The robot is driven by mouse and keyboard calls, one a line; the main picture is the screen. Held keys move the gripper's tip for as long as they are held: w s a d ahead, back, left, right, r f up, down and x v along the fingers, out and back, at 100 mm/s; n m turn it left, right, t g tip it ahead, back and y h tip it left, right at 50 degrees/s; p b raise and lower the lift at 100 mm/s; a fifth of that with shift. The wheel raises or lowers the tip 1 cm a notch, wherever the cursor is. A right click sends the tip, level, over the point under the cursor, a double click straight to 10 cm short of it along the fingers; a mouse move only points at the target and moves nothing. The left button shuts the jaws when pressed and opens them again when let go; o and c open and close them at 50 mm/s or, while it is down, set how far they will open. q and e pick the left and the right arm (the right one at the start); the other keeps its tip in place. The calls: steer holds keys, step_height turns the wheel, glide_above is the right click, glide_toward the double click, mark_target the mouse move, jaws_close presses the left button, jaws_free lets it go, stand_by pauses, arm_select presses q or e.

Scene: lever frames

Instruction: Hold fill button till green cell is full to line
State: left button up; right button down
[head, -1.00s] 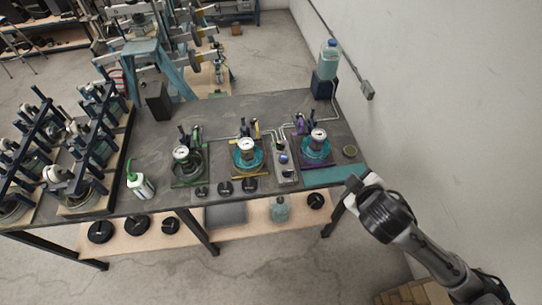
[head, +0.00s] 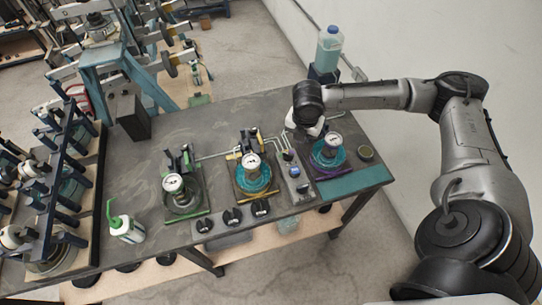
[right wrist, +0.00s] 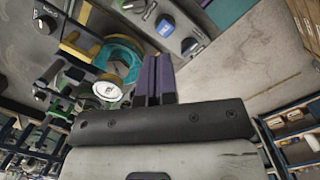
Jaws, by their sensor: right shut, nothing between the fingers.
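The green cell (head: 183,200) sits on a green-edged base at the left of the row, with a white gauge on top. It looks grey, with no teal liquid discernible; its line cannot be made out. The grey control box (head: 298,187) stands between the yellow and purple cells and bears a blue button (head: 295,171), also seen in the right wrist view (right wrist: 164,26). My right gripper (head: 318,131) is shut and empty, above the table behind the control box and beside the purple cell. Its fingers (right wrist: 153,78) show together in the right wrist view. My left gripper is out of view.
The yellow cell (head: 253,180) and purple cell (head: 328,158) hold teal liquid. Several black knobs (head: 232,217) line the front edge. A bottle with green nozzle (head: 126,230) stands at left. A teal liquid reservoir (head: 328,50) stands behind. Thin tubes cross the table.

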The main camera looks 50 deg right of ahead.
steer(key=shift+s+a+f+n+g+y, duration=0.1)
steer(key=shift+a+n+y, duration=0.2)
steer(key=shift+n, duration=1.05)
steer(key=shift+s+a+r+n+g+y, duration=0.15)
steer(key=shift+a+n, duration=0.2)
steer(key=shift+n, duration=1.05)
steer(key=shift+w+a+f+n+g+y, duration=0.15)
steer(key=shift+a+n+y, duration=0.15)
steer(key=shift+n, duration=1.05)
steer(key=shift+s, duration=0.1)
glide_toward(295, 169)
step_height(295, 169, down, 7)
steer(key=shift+s, duration=0.15)
steer(key=shift+f, duration=0.25)
